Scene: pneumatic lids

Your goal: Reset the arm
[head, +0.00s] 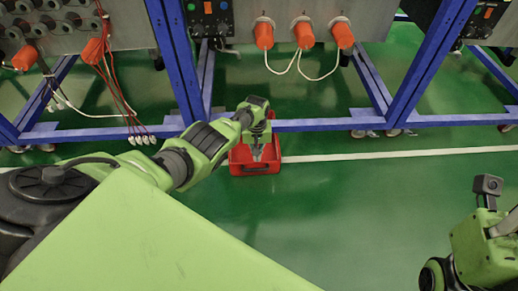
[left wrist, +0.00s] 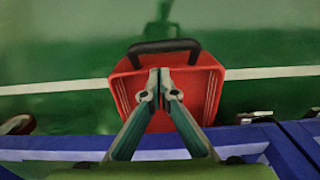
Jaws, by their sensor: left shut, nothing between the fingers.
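My left gripper (head: 257,152) hangs pointing down over a red box (head: 243,163) on the green floor. In the left wrist view the left gripper (left wrist: 160,84) has its fingertips together, with nothing between them. The red box (left wrist: 204,85) with its black handle (left wrist: 163,46) lies below and behind the fingers in that view.
A blue frame (head: 330,124) with panels stands behind the box. Orange plugs (head: 304,35) with white cables hang from it, and red cables (head: 118,90) hang at the left. A white line (head: 400,154) crosses the floor. The green floor (head: 370,210) in front is clear.

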